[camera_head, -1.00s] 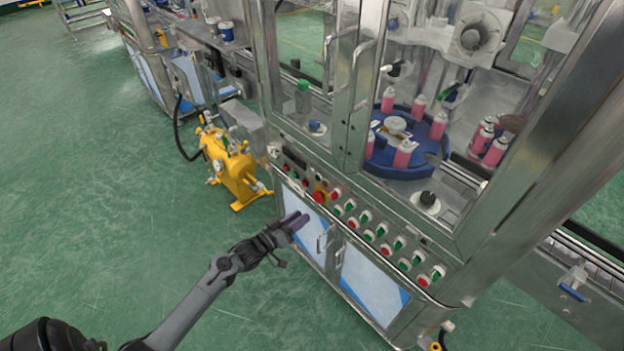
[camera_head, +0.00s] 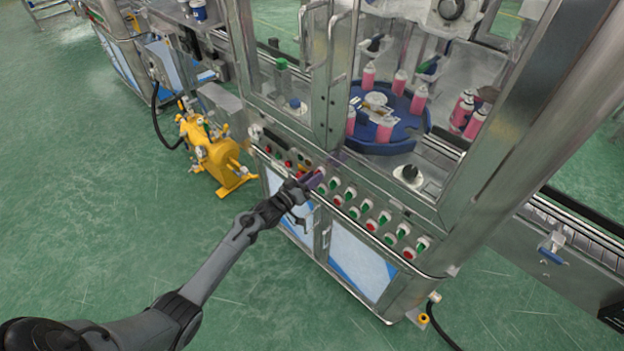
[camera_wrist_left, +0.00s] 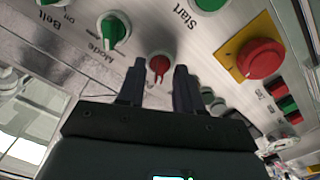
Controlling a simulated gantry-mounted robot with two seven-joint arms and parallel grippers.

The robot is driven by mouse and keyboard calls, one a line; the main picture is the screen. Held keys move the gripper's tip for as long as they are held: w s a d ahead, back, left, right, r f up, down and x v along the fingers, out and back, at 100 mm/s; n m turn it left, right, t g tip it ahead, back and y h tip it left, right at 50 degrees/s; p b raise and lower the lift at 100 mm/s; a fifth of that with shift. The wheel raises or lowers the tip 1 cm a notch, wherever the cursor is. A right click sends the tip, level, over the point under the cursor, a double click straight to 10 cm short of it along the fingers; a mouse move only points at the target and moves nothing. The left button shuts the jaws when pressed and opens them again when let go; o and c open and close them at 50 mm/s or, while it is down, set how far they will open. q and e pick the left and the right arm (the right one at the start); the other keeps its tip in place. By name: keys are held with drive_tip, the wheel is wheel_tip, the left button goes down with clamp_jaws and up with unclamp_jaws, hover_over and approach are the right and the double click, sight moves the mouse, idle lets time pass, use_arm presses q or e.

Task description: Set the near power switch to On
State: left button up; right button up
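The machine's control panel (camera_head: 362,210) carries rows of red and green knobs and buttons. My left gripper (camera_head: 311,181) is at the panel's left part and hides some controls. In the left wrist view the left gripper (camera_wrist_left: 160,68) is open, its two dark fingers pointing at the panel. A small red knob (camera_wrist_left: 158,66) shows between the fingertips; whether they touch it I cannot tell. No power label is readable; the red knob's own label is hidden. A green knob (camera_wrist_left: 114,30) marked Mode is to its left. My right gripper is not in view.
A red mushroom button (camera_wrist_left: 262,58) on a yellow plate is right of the fingers, with a green Start button (camera_wrist_left: 210,3) above. Cabinet door handles (camera_head: 326,233) stick out below the panel. A yellow pump (camera_head: 212,150) stands left on the open green floor.

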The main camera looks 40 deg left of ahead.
use_arm(q)
clamp_jaws()
drive_tip(key=shift+m, duration=6)
unclamp_jaws()
